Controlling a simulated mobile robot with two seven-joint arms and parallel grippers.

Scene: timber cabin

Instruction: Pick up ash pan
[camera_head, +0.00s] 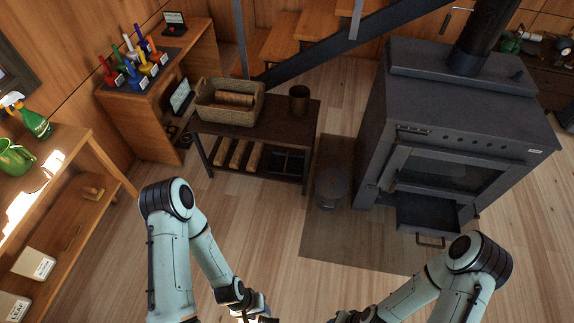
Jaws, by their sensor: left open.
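The ash pan (425,213) is a dark, shallow tray pulled partly out of the low opening under the stove door. Its bar handle (431,241) sticks out at the front, low over the floor. My left gripper (256,318) is open at the bottom edge, partly cut off, well to the left of the pan and apart from it. My right arm comes in from the lower right, in front of the stove, but its gripper fingers are out of the picture.
The black stove (460,120) stands on a grey floor mat (350,245). A dark lidded bucket (331,187) stands left of it. A low bench (255,135) holds a basket (229,102) and a dark pot (299,99). Wooden shelves (60,215) line the left. Floor before the stove is clear.

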